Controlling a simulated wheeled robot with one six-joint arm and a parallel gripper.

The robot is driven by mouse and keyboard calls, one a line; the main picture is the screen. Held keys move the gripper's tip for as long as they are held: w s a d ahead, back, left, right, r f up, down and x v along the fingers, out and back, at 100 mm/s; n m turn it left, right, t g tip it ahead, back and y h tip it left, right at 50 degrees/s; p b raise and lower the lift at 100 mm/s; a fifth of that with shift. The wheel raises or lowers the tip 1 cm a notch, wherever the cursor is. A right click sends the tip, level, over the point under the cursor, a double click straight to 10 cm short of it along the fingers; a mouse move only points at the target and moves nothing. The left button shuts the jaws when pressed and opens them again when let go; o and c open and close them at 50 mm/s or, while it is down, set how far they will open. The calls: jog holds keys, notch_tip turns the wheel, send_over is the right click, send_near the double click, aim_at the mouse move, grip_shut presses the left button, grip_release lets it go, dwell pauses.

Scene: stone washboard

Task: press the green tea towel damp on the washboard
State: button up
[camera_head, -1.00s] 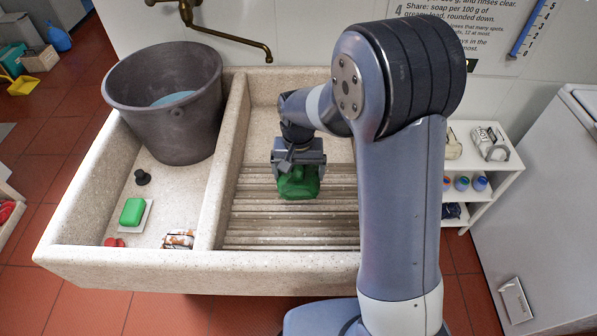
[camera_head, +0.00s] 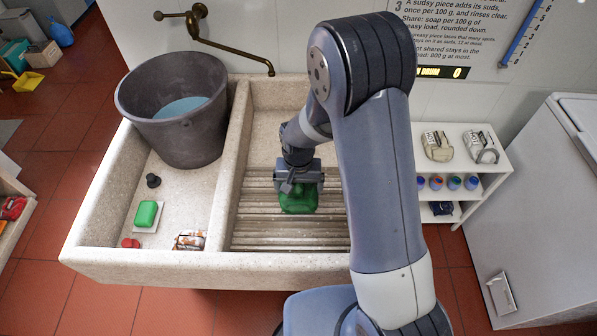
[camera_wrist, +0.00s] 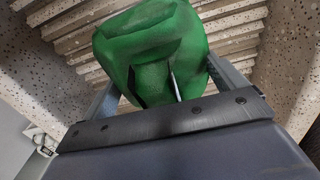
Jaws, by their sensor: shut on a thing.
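The green tea towel (camera_head: 299,201) is a crumpled dark green bundle over the ribbed washboard (camera_head: 262,232) in the right basin of the stone sink. My gripper (camera_head: 299,184) is shut on the towel from above. In the wrist view the towel (camera_wrist: 150,45) bulges between the two fingers (camera_wrist: 160,95), with the ribs behind it. The towel's underside is hidden, so I cannot tell for sure whether it touches the ribs.
A dark bucket (camera_head: 190,133) holding bluish water stands in the left basin. A green soap bar (camera_head: 146,213), a black plug (camera_head: 153,180) and a patterned item (camera_head: 190,240) lie there too. A brass tap (camera_head: 230,45) overhangs the sink. A white shelf (camera_head: 490,165) stands at right.

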jog(key=shift+s+p, duration=0.35)
jog(key=b, duration=0.4)
send_over(299, 218)
jog(key=w, duration=0.1)
jog(key=shift+f, duration=3.55)
jog(key=shift+s+f+b, duration=0.2)
jog(key=shift+f+b, duration=0.7)
jog(key=shift+b, duration=0.05)
jog(key=shift+s+f+b, duration=0.15)
jog(key=shift+s+b, duration=0.05)
jog(key=shift+b, duration=0.55)
jog(key=shift+c, duration=0.2)
dwell(1.6)
